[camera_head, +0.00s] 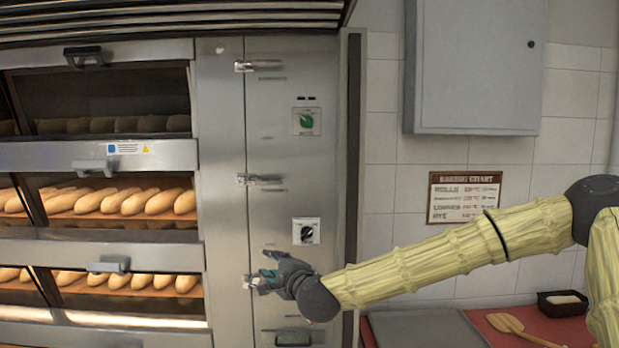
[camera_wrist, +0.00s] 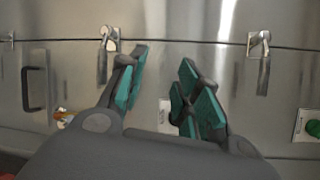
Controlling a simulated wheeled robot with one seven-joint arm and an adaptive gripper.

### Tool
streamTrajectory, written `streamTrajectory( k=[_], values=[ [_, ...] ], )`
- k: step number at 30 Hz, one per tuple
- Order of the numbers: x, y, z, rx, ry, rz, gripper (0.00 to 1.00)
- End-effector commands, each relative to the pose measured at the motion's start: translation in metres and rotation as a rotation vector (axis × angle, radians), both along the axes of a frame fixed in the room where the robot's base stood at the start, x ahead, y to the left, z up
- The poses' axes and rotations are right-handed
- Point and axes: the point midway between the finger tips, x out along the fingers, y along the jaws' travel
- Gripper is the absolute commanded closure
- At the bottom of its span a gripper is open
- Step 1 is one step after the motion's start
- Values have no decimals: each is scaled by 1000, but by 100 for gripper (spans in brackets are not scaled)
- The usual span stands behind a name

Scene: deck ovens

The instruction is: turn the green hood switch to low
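The green hood switch (camera_head: 306,121) is a round green knob on a pale plate, high on the steel panel right of the ovens. It also shows at the right edge of the wrist view (camera_wrist: 313,128), partly cut off. The knob's exact setting is too small to read. My gripper (camera_head: 266,266) is well below the switch, in front of the panel near the lowest latch. In the wrist view my gripper (camera_wrist: 163,82) has its teal-padded fingers apart with nothing held between them. It is not touching the green switch.
A black knob (camera_head: 306,232) on a pale plate sits below the green switch, just above my gripper. Latches (camera_head: 262,180) stick out along the panel seam. A grey wall cabinet (camera_head: 475,65) hangs at right. The space before the green switch is clear.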

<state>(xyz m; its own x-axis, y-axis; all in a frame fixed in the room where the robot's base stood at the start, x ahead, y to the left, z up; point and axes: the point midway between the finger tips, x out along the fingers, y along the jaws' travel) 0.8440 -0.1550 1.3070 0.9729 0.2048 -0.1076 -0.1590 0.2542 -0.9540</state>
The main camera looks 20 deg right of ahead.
Motion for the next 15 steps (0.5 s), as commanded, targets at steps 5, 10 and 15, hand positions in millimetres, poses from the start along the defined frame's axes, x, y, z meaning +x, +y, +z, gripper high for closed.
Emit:
streamTrajectory(
  k=[5,10,15],
  values=[
    [8,-54,163,238,-158,-92,67],
    [-1,-98,264,405,-264,-139,67],
    [-10,-121,310,487,-316,-157,67]
  ],
)
